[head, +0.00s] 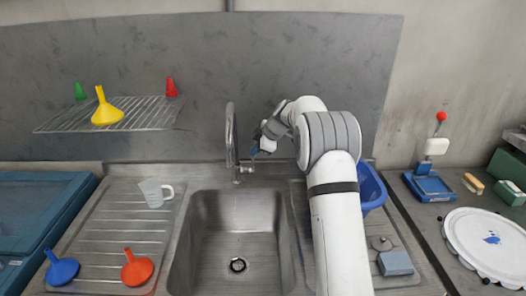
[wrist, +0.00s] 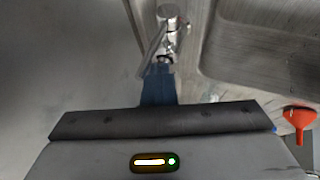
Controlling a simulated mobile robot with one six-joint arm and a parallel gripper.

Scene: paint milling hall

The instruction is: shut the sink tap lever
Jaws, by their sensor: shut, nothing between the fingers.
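The sink tap (head: 232,145) is a tall chrome spout at the back of the steel sink. Its lever (head: 247,166) is on the right side of the tap base. My gripper (head: 254,153) is beside the tap, just right of the spout and close above the lever. In the wrist view the tap (wrist: 168,18) shows at the top, and my blue fingers (wrist: 158,75) are shut with nothing between them, their tips close to the tap's lever end. I cannot tell whether they touch it.
The sink basin (head: 238,240) is empty. A wire shelf (head: 150,113) with funnels hangs at left. A clear jug (head: 153,192) and blue and red funnels stand on the left drainboard.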

